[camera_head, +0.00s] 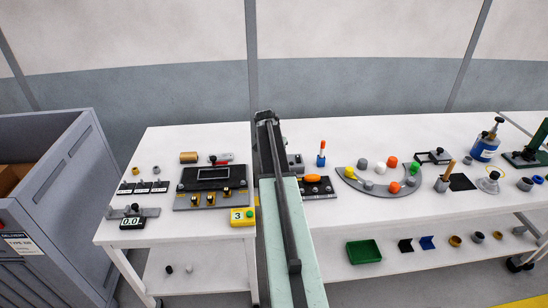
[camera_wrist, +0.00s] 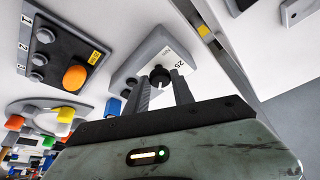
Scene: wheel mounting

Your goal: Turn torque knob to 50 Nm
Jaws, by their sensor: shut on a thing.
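The black torque knob (camera_wrist: 159,78) sits on a grey and white box (camera_wrist: 140,62) in the wrist view, with a label reading "25" beside it. My gripper (camera_wrist: 160,80) has one finger on each side of the knob and is shut on it. In the head view my arm runs up over the table and hides the knob. Part of a grey box (camera_head: 295,163) shows just right of the arm there.
A control box with an orange button (camera_head: 312,179) lies right of my arm; its orange button also shows in the wrist view (camera_wrist: 75,77). A curved tray (camera_head: 372,187) with coloured caps stands further right. A black panel (camera_head: 210,188) and yellow block (camera_head: 242,216) stand left of my arm.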

